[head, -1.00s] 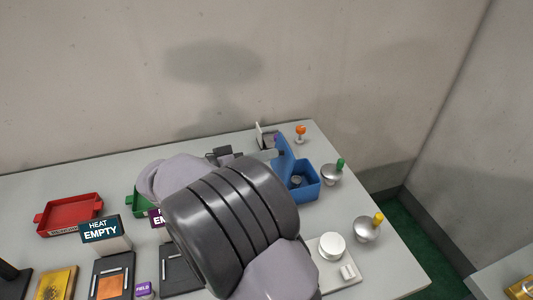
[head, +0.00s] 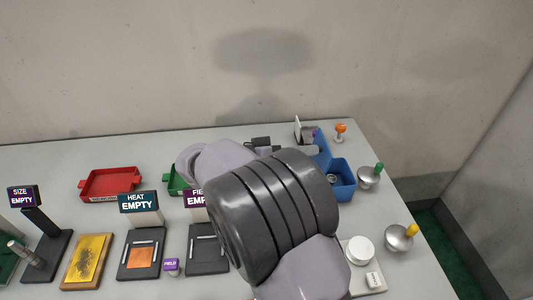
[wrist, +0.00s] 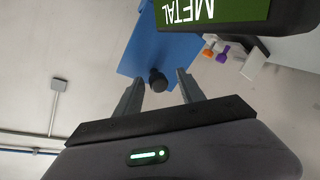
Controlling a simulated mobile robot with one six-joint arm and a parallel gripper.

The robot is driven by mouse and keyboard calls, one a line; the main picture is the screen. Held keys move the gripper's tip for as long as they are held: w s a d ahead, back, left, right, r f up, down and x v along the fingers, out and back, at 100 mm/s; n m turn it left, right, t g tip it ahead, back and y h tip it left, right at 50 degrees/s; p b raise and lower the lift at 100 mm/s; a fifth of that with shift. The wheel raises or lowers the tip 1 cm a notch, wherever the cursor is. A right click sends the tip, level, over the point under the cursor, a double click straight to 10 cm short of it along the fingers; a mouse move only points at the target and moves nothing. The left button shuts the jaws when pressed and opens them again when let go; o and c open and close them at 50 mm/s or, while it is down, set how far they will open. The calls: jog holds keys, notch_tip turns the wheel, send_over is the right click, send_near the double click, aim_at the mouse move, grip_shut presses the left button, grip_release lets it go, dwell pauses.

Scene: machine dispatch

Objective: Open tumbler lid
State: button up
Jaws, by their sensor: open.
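In the wrist view a blue surface (wrist: 150,48) carries a dark round knob (wrist: 157,80). My gripper (wrist: 160,77) is open, with the knob showing between its two fingertips and a gap on each side. I cannot tell how deep the knob sits between them. In the head view a blue open-topped box (head: 342,182) with a round grey thing inside stands at the right of the table, with a blue part rising behind it. I cannot tell which blue part is the tumbler lid. My dark arm hides much of this area and my fingers.
A METAL sign (wrist: 205,10) hangs close above my gripper in the wrist view. Green-topped (head: 369,175) and yellow-topped (head: 400,237) silver knobs stand right of the box.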

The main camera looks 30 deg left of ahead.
jog(key=p+v, duration=0.5)
jog(key=v, duration=1.2)
jog(key=shift+s, duration=0.1)
